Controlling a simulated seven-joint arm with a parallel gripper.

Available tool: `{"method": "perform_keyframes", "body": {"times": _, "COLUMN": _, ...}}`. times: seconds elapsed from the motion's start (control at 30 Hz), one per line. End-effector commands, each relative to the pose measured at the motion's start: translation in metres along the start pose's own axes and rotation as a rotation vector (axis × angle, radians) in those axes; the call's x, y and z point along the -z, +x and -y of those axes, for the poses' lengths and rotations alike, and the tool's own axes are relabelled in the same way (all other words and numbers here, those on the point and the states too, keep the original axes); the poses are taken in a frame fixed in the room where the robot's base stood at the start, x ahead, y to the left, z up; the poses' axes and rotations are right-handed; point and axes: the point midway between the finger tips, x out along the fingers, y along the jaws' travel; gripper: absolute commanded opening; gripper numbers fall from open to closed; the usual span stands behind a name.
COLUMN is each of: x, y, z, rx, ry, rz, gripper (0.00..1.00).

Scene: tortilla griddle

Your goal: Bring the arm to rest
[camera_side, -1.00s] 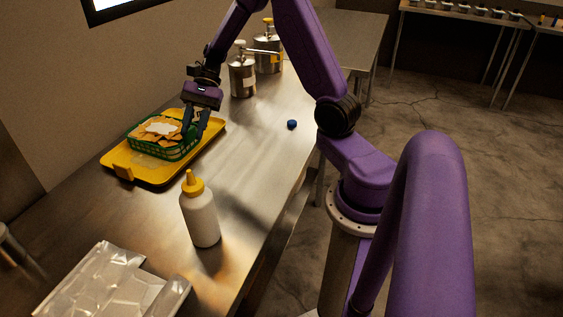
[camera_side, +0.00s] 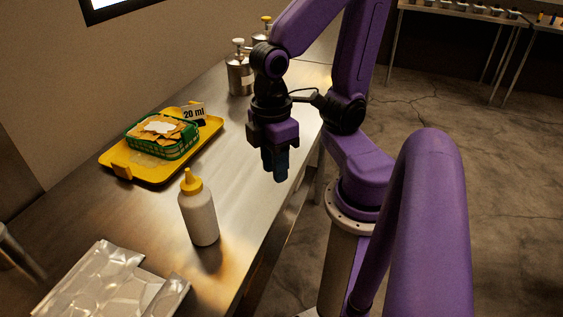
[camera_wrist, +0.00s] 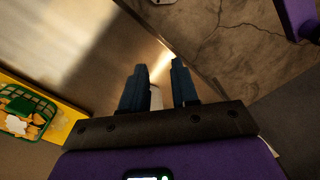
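My gripper (camera_side: 275,168) hangs fingers-down over the right edge of the steel table (camera_side: 235,205), away from the tray and apart from everything on the table. In the wrist view its two dark blue fingers (camera_wrist: 159,80) stand apart with a gap between them. A pale shape shows low in that gap; I cannot tell what it is, and nothing appears gripped. The yellow tray (camera_side: 142,177) holds a green basket (camera_side: 178,151) of chips with a white topping. The basket also shows at the left of the wrist view (camera_wrist: 35,101).
A white squeeze bottle (camera_side: 199,216) with a yellow cap stands upright on the table. A "20 ml" card (camera_side: 193,113) stands at the tray's back end. Metal pump dispensers (camera_side: 240,78) stand behind. A crumpled silver sheet (camera_side: 100,285) lies in front.

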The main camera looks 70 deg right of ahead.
Motion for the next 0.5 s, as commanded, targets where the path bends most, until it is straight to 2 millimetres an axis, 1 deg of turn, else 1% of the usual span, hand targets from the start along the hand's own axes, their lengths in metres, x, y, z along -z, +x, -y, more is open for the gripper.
{"method": "perform_keyframes", "body": {"times": 0.03, "x": -0.0043, "y": -0.0002, "z": 0.0036, "rx": -0.016, "ry": -0.062, "rz": -0.012, "gripper": 0.29}}
{"method": "perform_keyframes", "body": {"times": 0.1, "x": -0.0075, "y": -0.0003, "z": 0.0059, "rx": -0.033, "ry": -0.12, "rz": -0.024, "gripper": 0.29}}
{"method": "perform_keyframes", "body": {"times": 0.2, "x": -0.0099, "y": -0.0002, "z": 0.0075, "rx": -0.046, "ry": -0.164, "rz": -0.033, "gripper": 0.29}}
{"method": "perform_keyframes", "body": {"times": 0.5, "x": -0.01, "y": -0.0002, "z": 0.0077, "rx": -0.048, "ry": -0.169, "rz": -0.034, "gripper": 0.29}}
